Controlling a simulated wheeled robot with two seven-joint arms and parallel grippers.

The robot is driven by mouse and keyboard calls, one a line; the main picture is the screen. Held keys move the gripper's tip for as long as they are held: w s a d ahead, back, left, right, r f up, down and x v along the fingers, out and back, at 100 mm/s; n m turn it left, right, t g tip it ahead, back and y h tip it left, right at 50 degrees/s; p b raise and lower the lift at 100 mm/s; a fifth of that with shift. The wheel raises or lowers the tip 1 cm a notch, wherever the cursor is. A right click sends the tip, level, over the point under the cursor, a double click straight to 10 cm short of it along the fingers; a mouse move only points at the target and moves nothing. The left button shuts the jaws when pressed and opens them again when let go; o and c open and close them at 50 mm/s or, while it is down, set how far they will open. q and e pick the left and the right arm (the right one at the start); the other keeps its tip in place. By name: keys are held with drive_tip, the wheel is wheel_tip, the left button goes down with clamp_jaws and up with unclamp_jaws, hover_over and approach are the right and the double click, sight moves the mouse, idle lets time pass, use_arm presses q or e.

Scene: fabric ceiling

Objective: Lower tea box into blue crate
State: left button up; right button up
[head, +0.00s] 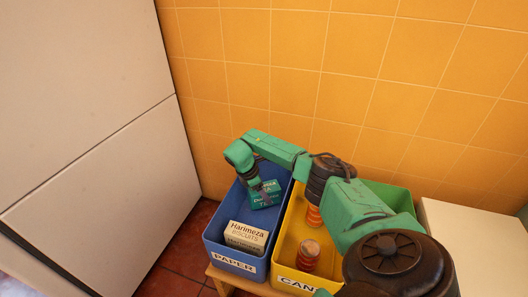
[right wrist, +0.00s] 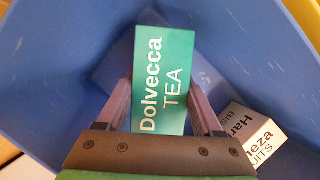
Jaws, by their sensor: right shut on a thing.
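The green tea box (head: 266,198), marked Dolvecca TEA, is in my right gripper (head: 258,187) within the back part of the blue crate (head: 236,262), which is labelled PAPER. In the right wrist view, the fingers of my right gripper (right wrist: 160,98) sit on both sides of the tea box (right wrist: 166,60). The blue walls of the crate (right wrist: 50,70) surround it there. I cannot tell whether the box touches the crate floor. My left gripper is not in view.
A cream Harimeza biscuits box (head: 246,236) lies in the front of the blue crate, near the tea box. A tiled wall is behind.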

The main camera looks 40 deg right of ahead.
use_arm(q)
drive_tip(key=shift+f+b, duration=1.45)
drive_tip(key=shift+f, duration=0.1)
use_arm(e)
drive_tip(key=shift+f, duration=2)
drive_tip(key=o, duration=1.4)
drive_tip(key=shift+c, duration=0.2)
drive_tip(key=shift+r, duration=0.25)
use_arm(q)
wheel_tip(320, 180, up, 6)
drive_tip(key=p, duration=0.5)
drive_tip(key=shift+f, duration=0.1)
use_arm(e)
drive_tip(key=v, duration=1.4)
